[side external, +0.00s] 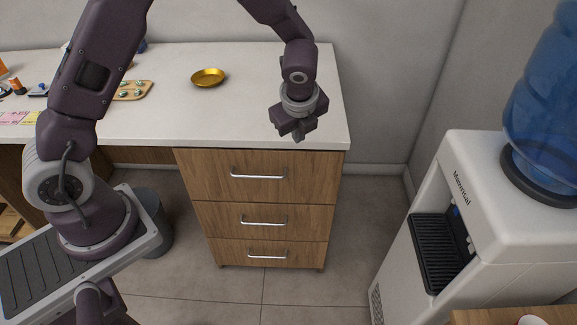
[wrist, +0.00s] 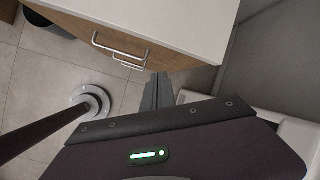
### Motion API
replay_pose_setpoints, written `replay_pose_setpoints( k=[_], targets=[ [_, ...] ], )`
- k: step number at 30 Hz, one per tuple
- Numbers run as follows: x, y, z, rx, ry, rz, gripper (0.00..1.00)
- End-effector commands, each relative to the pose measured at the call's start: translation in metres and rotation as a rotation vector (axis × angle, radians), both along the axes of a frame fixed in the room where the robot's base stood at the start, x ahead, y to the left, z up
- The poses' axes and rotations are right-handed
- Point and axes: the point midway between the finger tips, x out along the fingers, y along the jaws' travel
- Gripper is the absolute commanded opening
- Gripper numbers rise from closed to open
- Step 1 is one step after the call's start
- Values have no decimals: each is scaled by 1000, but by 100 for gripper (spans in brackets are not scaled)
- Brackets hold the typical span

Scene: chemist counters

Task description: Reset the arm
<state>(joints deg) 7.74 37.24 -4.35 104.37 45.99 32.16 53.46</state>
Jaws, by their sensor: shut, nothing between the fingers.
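My gripper (side external: 298,134) hangs near the front right corner of the white counter (side external: 180,122) in the side external view, pointing down. Its fingers are together with nothing between them. In the wrist view my gripper (wrist: 162,78) shows as dark shut fingers, with the wooden drawer fronts and the counter edge beyond them.
A wooden drawer unit (side external: 262,190) with three shut drawers stands below the counter. A gold dish (side external: 208,77) and a wooden board (side external: 133,91) with small items lie on the counter. A water dispenser (side external: 480,190) stands at right. A grey bin (side external: 153,225) is on the floor.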

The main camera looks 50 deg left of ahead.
Motion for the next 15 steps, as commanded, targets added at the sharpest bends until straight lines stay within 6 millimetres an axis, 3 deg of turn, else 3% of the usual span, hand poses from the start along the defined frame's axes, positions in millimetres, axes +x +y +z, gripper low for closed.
replay_pose_setpoints(
  k=[1,3,6,10,12,15],
  targets=[
    [-15,7,42,-48,-66,145,0],
    [-47,16,92,-138,-152,380,0],
    [-105,22,148,-296,-264,719,0],
    [-187,16,188,-541,-367,1128,0],
    [-224,8,196,-667,-391,1305,0],
    [-260,-3,197,-809,-399,1484,0]
  ],
)
